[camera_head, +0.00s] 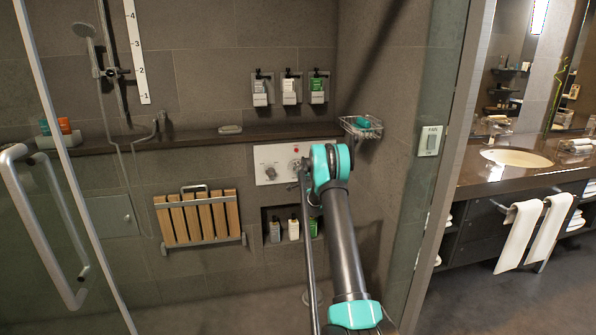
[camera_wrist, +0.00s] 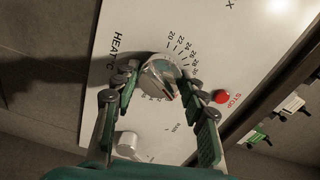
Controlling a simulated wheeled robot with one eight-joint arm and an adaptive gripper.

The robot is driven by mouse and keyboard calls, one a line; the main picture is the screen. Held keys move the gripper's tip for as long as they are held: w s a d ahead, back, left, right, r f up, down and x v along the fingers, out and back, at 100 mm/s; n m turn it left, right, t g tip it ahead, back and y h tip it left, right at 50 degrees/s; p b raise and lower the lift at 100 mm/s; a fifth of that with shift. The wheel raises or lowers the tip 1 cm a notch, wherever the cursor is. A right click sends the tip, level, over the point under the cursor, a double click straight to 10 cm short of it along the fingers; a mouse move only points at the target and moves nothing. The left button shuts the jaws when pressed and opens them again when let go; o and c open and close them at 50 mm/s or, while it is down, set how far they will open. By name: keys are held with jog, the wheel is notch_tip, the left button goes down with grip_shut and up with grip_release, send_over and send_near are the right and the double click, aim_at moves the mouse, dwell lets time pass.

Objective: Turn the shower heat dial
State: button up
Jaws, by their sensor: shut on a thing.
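The white shower control panel (camera_head: 262,155) is on the back wall in the head view; it also fills much of the wrist view (camera_wrist: 215,35). The silver heat dial (camera_wrist: 160,76) sits beside the lettering HEAT and a numbered scale, its pointed end towards the lower right. My gripper (camera_wrist: 161,86) has one finger on each side of the dial and is shut on it. In the head view, my arm covers part of the panel and most of the gripper.
On the panel are a red STOP button (camera_wrist: 222,96) and a second, smaller knob (camera_wrist: 127,143). A wire basket (camera_head: 361,128) juts out right of my arm. A niche with bottles (camera_head: 275,230) is below. A folded slatted seat (camera_head: 198,216) hangs left.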

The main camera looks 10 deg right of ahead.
jog(key=shift+r, duration=0.1)
jog(key=o, duration=1.1)
jog(key=shift+o, duration=0.2)
jog(key=shift+a, duration=0.1)
jog(key=shift+s, duration=0.15)
jog(key=s, duration=1.2)
jog(key=shift+r, duration=0.15)
